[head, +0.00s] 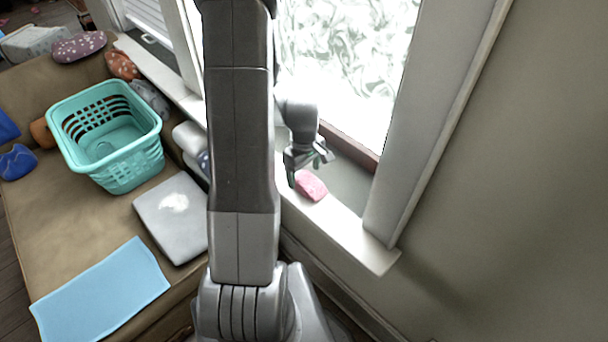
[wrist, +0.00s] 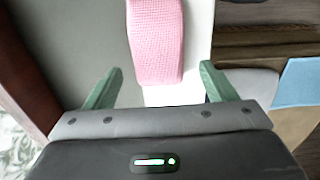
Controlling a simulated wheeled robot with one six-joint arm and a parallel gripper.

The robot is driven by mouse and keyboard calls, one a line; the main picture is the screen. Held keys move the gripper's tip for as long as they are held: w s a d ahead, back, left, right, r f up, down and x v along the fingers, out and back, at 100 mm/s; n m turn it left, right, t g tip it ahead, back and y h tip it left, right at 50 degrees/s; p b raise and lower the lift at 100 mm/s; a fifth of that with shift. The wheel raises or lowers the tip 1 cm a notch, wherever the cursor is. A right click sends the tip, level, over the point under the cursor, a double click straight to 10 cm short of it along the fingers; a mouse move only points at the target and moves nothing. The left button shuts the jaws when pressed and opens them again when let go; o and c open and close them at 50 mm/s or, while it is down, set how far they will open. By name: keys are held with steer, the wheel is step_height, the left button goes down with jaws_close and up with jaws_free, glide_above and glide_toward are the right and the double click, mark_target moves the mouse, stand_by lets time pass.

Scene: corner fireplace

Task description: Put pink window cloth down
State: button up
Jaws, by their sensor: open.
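The pink window cloth (head: 311,185) lies on the white window sill (head: 338,226) below the bright window. In the wrist view the pink cloth (wrist: 156,42) shows a waffle texture and lies ahead of the fingers, roughly centred between them. My gripper (head: 308,160) is just above and behind the cloth in the head view. The cloth's far end is cut off by the wrist view's edge.
A teal laundry basket (head: 106,134) stands on the brown sofa (head: 80,220). A light blue cloth (head: 102,292) and a grey laptop-like slab (head: 176,218) lie near it. The window frame post (head: 425,130) rises right of the cloth. The sill's front end is clear.

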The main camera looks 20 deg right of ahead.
mark_target(304, 177)
step_height(304, 177, up, 10)
stand_by(0.4)
